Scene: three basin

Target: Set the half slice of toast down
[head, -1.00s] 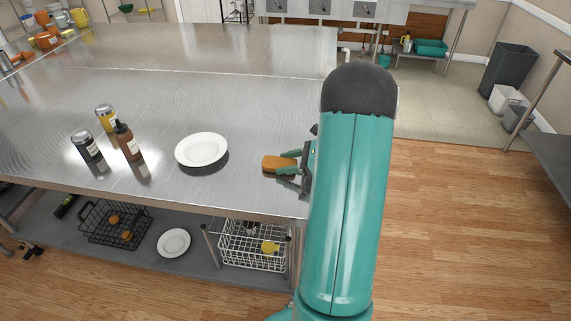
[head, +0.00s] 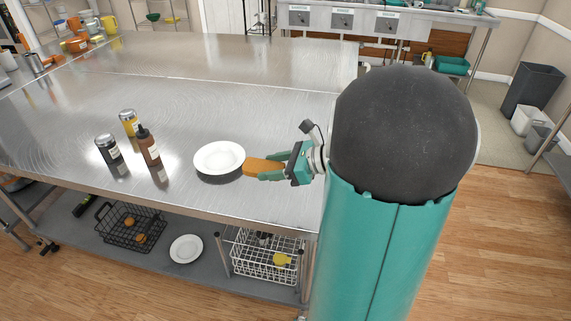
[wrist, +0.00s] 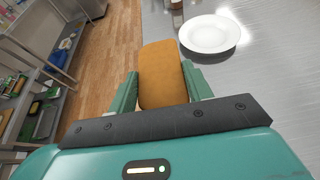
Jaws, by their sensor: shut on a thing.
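The half slice of toast (head: 262,166) is orange-brown, and my gripper (head: 268,168) is shut on it. In the head view it is just right of the white plate (head: 219,157) on the steel table and overlaps the plate's right rim; I cannot tell its height. In the wrist view the toast (wrist: 161,75) sticks out between my two green fingers (wrist: 160,92). The plate (wrist: 209,34) is empty there, ahead and to the right, with a gap between them.
Two jars (head: 108,149) (head: 129,122) and a brown bottle (head: 148,146) stand on the steel table (head: 90,183) left of the plate. A lower shelf holds a black basket (head: 128,228), a second plate (head: 186,248) and a white basket (head: 268,256). The tabletop behind the plate is clear.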

